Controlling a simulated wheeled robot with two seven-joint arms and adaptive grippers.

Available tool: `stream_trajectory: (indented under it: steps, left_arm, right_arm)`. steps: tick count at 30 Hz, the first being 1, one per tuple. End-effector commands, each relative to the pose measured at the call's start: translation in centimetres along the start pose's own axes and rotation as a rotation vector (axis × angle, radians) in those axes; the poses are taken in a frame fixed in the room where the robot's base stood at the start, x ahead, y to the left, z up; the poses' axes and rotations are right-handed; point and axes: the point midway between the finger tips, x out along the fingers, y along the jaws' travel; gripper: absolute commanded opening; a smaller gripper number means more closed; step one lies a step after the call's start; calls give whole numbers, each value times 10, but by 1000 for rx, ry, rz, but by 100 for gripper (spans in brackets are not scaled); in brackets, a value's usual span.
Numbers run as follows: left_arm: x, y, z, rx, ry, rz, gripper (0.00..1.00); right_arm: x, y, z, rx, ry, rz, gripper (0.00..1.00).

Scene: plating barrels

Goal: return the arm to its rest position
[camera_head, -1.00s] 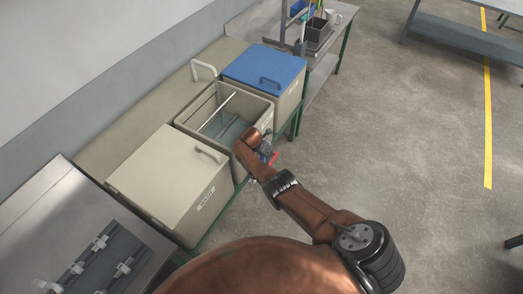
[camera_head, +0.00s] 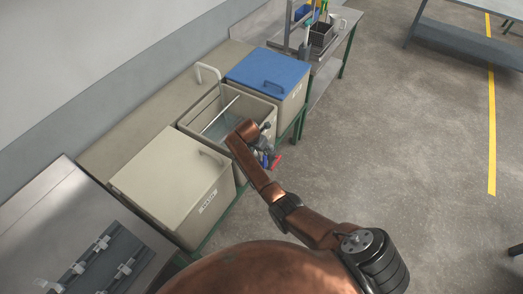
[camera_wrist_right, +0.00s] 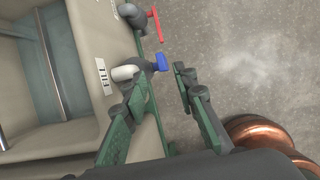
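My right arm (camera_head: 264,181) is copper-coloured and reaches from the lower right to the front of the open middle tank (camera_head: 188,126). In the head view its gripper is mostly hidden behind the wrist. In the right wrist view the right gripper (camera_wrist_right: 160,78) is open, its two green fingers apart with nothing held. A valve with a blue handle (camera_wrist_right: 160,62) shows beyond and between the fingertips; I cannot tell how near it is. A red-handled valve (camera_wrist_right: 155,22) is farther up on the same tank front. My left gripper is in neither view.
A tank with a cream lid (camera_head: 170,172) stands left of the open tank, and one with a blue lid (camera_head: 268,72) right of it. A steel bench (camera_head: 60,205) is at lower left. A rack with tools (camera_head: 305,35) is at the back. The floor on the right (camera_head: 400,140) is clear.

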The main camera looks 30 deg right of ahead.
Motion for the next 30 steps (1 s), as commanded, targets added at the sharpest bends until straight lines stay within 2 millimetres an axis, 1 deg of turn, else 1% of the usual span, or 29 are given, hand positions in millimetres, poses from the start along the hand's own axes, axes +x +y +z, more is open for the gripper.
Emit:
stream_trajectory:
  steps: [15, 17, 19, 20, 23, 26, 27, 29, 30]
  left_arm:
    - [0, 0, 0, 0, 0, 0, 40]
    - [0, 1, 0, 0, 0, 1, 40]
    - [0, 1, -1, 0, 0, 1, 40]
    - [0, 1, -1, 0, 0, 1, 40]
    - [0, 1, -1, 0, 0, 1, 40]
    - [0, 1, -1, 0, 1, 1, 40]
    - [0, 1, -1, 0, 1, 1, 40]
    - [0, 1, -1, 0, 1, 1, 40]
    - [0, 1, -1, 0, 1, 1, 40]
  right_arm:
    - [-1, 0, 0, 0, 0, 0, 26]
    - [0, -2, -1, 11, 1, 0, 26]
    - [5, -10, -5, 53, 4, 3, 26]
    - [8, -16, -8, 84, 6, 4, 26]
    - [22, -46, -23, 249, 18, 16, 26]
    - [32, -88, -45, 479, 37, 32, 26]
    - [34, -106, -54, 577, 46, 38, 26]
    - [35, -132, -69, 723, 64, 47, 26]
    - [34, -149, -79, 820, 76, 51, 26]
